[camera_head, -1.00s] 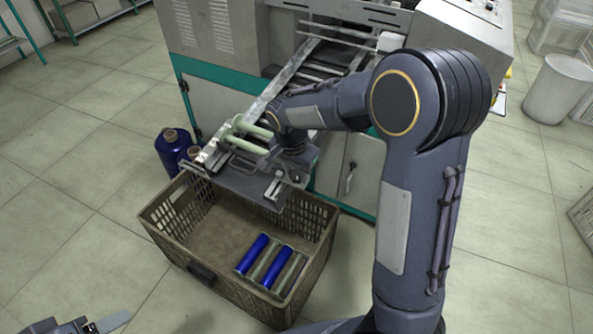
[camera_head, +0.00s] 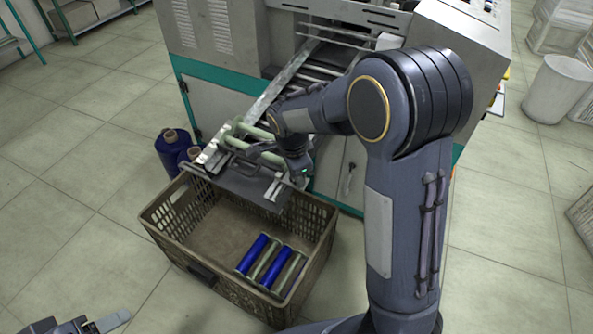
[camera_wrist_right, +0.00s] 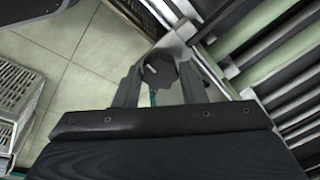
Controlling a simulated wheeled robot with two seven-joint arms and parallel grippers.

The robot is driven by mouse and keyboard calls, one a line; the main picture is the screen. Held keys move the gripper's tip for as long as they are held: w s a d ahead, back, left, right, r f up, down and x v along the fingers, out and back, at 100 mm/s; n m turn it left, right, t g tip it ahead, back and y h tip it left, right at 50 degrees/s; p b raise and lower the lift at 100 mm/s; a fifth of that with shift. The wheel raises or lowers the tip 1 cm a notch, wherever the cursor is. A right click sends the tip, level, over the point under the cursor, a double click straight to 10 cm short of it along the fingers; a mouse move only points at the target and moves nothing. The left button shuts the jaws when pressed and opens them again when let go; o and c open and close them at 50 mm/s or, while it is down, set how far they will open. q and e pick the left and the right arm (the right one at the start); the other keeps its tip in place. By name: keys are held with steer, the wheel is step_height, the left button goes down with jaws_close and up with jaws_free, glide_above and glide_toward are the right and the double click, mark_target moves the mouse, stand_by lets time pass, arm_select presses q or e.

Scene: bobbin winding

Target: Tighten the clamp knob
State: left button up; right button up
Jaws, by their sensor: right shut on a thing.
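The clamp knob (camera_wrist_right: 160,71) is a small dark, faceted knob with a light mark on it, on a pale metal bracket in the right wrist view. My right gripper (camera_wrist_right: 160,84) has a finger on each side of it and is shut on it. In the head view my right gripper (camera_head: 300,177) is at the right end of the machine's front plate (camera_head: 240,182); the wrist hides the knob there. My left gripper (camera_head: 103,324) shows only partly at the bottom left edge, and its opening is unclear.
A brown crate (camera_head: 163,235) stands under the machine's front, holding blue (camera_head: 252,253) and pale green bobbins. Green bobbins (camera_head: 258,155) sit on the machine's front end. Blue spools (camera_head: 172,150) stand on the floor to the left.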

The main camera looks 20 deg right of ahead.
stand_by(0.3)
steer(key=o, duration=1)
steer(key=r, duration=0.2)
steer(key=r+p, duration=0.1)
steer(key=r, duration=0.2)
steer(key=s+a+r, duration=0.1)
steer(key=r, duration=0.1)
steer(key=shift+r, duration=0.4)
steer(key=shift+p, duration=0.35)
steer(key=s+r+n+t+y+p, duration=0.1)
steer(key=s+r+n+p, duration=0.2)
steer(key=s, duration=0.4)
steer(key=s+r+n+t+y+p, duration=0.2)
steer(key=s+r+n+p, duration=0.2)
steer(key=s+r+n, duration=0.2)
steer(key=s+a+r+n+t+y+p, duration=0.1)
steer(key=s+r+n, duration=0.4)
steer(key=s, duration=0.5)
steer(key=n+y+p, duration=0.1)
steer(key=n+p, duration=0.1)
steer(key=shift+s+r+n+p, duration=0.2)
steer(key=shift+n+p, duration=0.1)
steer(key=shift+n, duration=0.1)
